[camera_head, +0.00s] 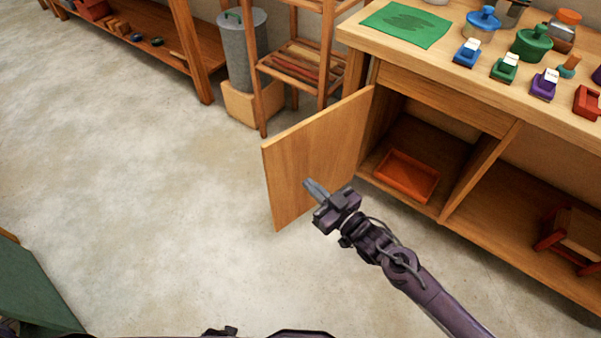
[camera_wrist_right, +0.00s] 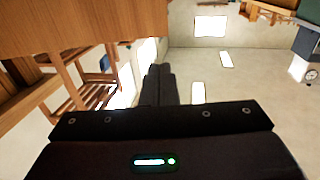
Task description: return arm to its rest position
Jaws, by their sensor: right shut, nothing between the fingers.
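My right gripper (camera_head: 315,190) is shut and empty. It is held out in front of the open cabinet door (camera_head: 310,158), and its fingers overlap the door's lower right part in the head view. I cannot tell whether it touches the door. In the right wrist view the shut fingers (camera_wrist_right: 160,84) point away from the camera, with a wooden panel (camera_wrist_right: 80,25) close at the upper left. My right arm comes in from the lower right. My left gripper is not in view.
The open cabinet (camera_head: 440,150) holds an orange tray (camera_head: 407,175). Its top carries a green mat (camera_head: 406,24) and several coloured pots and blocks. A wooden rack (camera_head: 300,60) and a grey cylinder (camera_head: 243,50) stand behind the door. The floor (camera_head: 150,180) at the left is clear.

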